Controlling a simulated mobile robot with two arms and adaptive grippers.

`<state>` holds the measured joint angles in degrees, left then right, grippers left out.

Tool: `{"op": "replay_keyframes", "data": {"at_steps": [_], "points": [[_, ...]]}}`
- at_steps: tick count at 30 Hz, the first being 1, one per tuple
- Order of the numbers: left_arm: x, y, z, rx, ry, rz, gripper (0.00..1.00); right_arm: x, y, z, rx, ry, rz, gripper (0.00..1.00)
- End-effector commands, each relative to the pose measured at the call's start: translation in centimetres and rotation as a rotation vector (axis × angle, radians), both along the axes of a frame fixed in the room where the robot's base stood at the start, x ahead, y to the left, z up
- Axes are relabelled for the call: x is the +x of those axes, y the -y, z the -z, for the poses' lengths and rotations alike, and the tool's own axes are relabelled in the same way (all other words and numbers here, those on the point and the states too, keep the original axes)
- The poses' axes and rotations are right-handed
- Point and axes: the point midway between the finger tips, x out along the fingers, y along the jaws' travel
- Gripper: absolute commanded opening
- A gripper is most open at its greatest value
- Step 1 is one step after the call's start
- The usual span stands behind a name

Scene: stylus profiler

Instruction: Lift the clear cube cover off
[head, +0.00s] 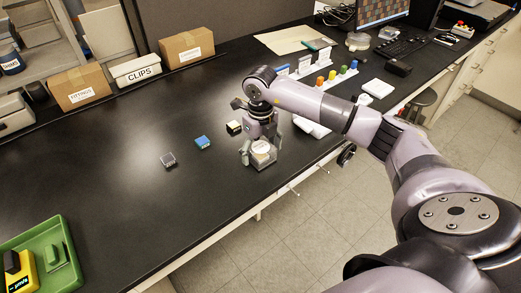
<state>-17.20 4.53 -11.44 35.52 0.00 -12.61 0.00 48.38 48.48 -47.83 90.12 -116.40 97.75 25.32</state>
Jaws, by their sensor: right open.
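The clear cube cover (263,160) stands near the front edge of the black bench, with a pale round item showing inside it. My right gripper (262,146) comes down over the cover from above. Its fingers are apart, one at the left and one at the right of the cover's upper part. Whether the fingers touch its sides is too small to tell. The gripper hides part of the cover's top and back. My left gripper is not in view.
Small boxes lie left of the cover: a black-and-cream one (234,127), a blue one (202,142) and a clear-topped one (168,160). A green tray (72,273) sits at the lower left. Coloured pegs (332,75) stand behind my right arm. The bench's left middle is clear.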

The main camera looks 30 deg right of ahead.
Motion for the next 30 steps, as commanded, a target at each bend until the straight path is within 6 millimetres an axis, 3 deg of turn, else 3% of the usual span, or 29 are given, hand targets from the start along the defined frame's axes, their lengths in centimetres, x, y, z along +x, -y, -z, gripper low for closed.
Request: {"op": "replay_keyframes", "data": {"at_steps": [21,30], "points": [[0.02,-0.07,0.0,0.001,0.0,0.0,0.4,0.02,-0.02,-0.07,0.0,0.001,0.0,0.33],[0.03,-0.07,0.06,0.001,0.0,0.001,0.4,0.05,-0.02,-0.23,0.001,0.001,0.0,0.33]]}}
